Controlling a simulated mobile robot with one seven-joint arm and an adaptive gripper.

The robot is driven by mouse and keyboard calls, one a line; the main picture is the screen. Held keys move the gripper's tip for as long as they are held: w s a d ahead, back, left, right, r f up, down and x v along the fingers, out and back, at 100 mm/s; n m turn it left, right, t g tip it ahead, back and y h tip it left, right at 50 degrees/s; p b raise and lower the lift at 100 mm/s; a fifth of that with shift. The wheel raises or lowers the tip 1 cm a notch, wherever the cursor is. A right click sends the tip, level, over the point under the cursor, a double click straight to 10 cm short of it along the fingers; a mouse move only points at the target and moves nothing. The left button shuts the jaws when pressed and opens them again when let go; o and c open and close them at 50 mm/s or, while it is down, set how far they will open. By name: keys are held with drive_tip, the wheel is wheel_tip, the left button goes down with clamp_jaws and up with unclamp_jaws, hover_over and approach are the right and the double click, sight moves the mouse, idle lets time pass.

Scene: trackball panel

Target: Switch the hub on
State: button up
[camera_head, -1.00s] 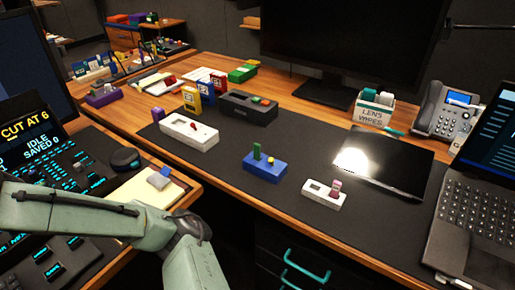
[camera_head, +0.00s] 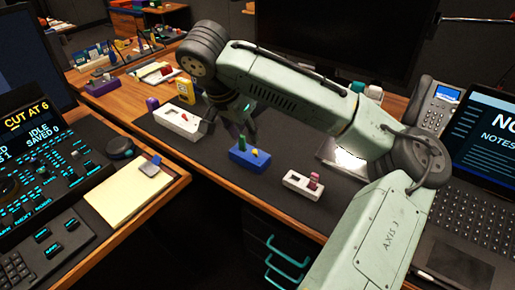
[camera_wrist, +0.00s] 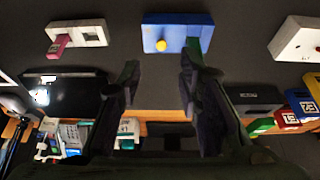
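No label marks which device is the hub. A blue box (camera_head: 247,158) with an upright green piece (camera_head: 242,142) and a yellow knob (camera_head: 254,153) sits on the dark desk mat. In the wrist view the blue box (camera_wrist: 178,32) lies ahead of the fingers, its yellow knob (camera_wrist: 161,46) between their lines. My gripper (camera_head: 231,130) is above and behind the blue box, fingers apart and empty. In the wrist view my gripper (camera_wrist: 160,66) is open; its right finger overlaps the green piece, contact unclear.
A small white box (camera_head: 301,184) with a pink piece (camera_head: 314,180) stands to the right. A dark box (camera_wrist: 252,97) and coloured boxes stand behind. A phone (camera_head: 435,106) and laptop (camera_head: 470,190) are at right. The front mat strip is clear.

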sight(254, 151)
drive_tip(key=p+x, duration=0.1)
drive_tip(key=x, duration=0.8)
drive_tip(key=shift+f, duration=0.2)
clamp_jaws()
